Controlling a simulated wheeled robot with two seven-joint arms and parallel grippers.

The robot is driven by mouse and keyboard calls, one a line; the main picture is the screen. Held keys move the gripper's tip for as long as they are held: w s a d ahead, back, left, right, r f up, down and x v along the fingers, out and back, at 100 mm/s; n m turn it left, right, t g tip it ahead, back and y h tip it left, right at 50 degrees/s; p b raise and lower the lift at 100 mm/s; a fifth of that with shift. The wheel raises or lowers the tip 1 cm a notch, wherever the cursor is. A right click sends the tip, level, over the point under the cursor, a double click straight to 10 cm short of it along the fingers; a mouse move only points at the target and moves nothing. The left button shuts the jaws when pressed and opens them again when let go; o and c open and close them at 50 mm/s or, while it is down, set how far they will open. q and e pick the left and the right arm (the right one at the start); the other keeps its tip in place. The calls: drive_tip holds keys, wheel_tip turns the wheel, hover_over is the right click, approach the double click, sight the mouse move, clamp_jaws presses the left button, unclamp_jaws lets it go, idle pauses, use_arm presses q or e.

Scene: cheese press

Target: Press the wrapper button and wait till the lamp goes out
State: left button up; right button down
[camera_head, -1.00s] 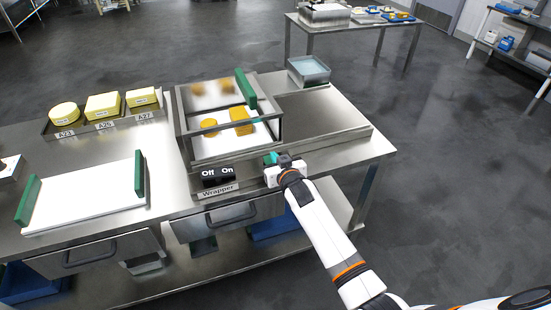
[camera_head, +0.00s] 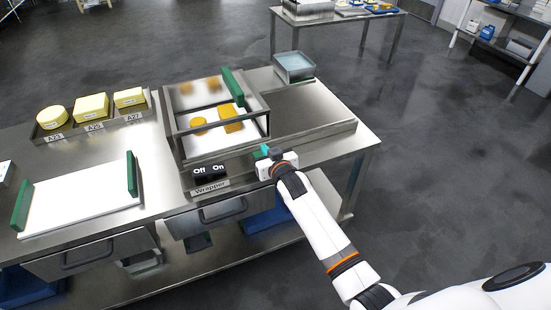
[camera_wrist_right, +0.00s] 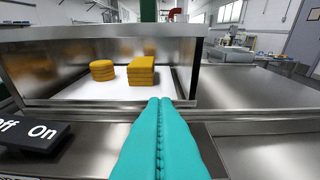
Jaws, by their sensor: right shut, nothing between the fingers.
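The wrapper (camera_head: 265,108) is a metal-framed box on the steel table, with a green upright bar and two orange-yellow cheeses inside, one round (camera_wrist_right: 102,70) and one square (camera_wrist_right: 141,70). At its front are black Off/On switches (camera_head: 209,171) above a "Wrapper" label (camera_head: 210,187); they also show at the left edge of the right wrist view (camera_wrist_right: 30,133). I cannot make out a lit lamp. My right gripper (camera_head: 265,151) has its teal fingers shut and empty, to the right of the On switch and apart from it. My left gripper is out of view.
A rack of yellow cheeses (camera_head: 110,130) stands at the back left. A white board with green end bars (camera_head: 80,197) lies at front left. A pale blue bin (camera_head: 294,67) stands at the back right. The steel surface right of the wrapper is clear.

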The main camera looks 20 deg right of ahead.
drive_tip(key=v, duration=0.8)
drive_tip(key=shift+w, duration=0.1)
idle(0.4)
drive_tip(key=s+f+g, duration=0.3)
drive_tip(key=s+f, duration=0.3)
drive_tip(key=f, duration=0.5)
drive_tip(key=s+f+n+g, duration=0.15)
drive_tip(key=s+f, duration=0.45)
drive_tip(key=f, duration=0.6)
drive_tip(key=s+f+g, duration=0.3)
drive_tip(key=s+f, duration=0.3)
drive_tip(key=f, duration=0.5)
drive_tip(key=s+d+f+g, duration=0.1)
drive_tip(key=s+f, duration=0.4)
drive_tip(key=s, duration=0.5)
drive_tip(key=s+d+f+g, duration=0.1)
drive_tip(key=s+f+g, duration=0.2)
drive_tip(key=s, duration=0.8)
drive_tip(key=s+f+g, duration=0.3)
drive_tip(key=s+f, duration=0.4)
drive_tip(key=s, duration=0.4)
drive_tip(key=shift+s+d+f+h, duration=0.15)
drive_tip(key=shift+d+f+h, duration=0.15)
drive_tip(key=shift+d, duration=0.1)
drive_tip(key=shift+n, duration=0.25)
